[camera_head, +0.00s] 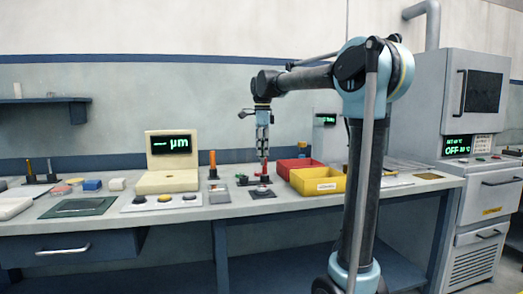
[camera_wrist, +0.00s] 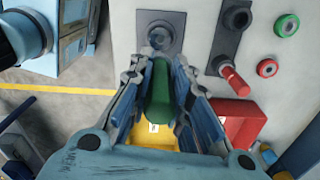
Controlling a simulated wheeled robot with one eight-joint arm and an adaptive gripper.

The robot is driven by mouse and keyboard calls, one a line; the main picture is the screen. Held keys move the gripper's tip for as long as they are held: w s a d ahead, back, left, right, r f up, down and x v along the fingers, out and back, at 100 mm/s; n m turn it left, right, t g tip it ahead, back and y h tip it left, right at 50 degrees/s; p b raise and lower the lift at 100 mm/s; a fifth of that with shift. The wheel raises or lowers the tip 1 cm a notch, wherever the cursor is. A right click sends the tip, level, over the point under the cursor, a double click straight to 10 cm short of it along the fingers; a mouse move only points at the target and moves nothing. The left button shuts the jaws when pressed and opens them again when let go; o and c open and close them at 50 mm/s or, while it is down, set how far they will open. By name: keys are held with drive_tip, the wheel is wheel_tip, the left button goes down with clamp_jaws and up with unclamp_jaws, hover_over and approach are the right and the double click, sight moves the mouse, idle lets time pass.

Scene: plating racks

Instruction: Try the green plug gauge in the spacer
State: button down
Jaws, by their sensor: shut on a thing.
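My gripper (camera_head: 263,150) points down above the bench and is shut on the green plug gauge (camera_wrist: 160,95). In the wrist view the gauge lies between the two fingers. I cannot make out its green in the head view. A grey ring with a dark centre, which looks like the spacer (camera_wrist: 162,34), sits on a dark square plate (camera_wrist: 178,18). The plate also shows in the head view (camera_head: 262,195), below my gripper. The gauge appears apart from the spacer. The gap between them is hard to judge.
A yellow bin (camera_head: 318,182) and a red bin (camera_head: 290,163) stand right of the plate. A red-handled gauge (camera_wrist: 233,80) stands close by in the wrist view, near a black round piece (camera_wrist: 237,18) and a green ring (camera_wrist: 287,25). A cream display unit (camera_head: 168,180) stands to the left.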

sight(262, 157)
drive_tip(key=shift+w+d, duration=0.1)
drive_tip(key=shift+f, duration=0.1)
drive_tip(key=shift+f, duration=0.2)
wheel_tip(262, 157, down, 8)
idle(0.9)
drive_tip(key=shift+f, duration=0.2)
idle(1.4)
drive_tip(key=shift+r, duration=0.1)
idle(0.7)
drive_tip(key=shift+r, duration=2.45)
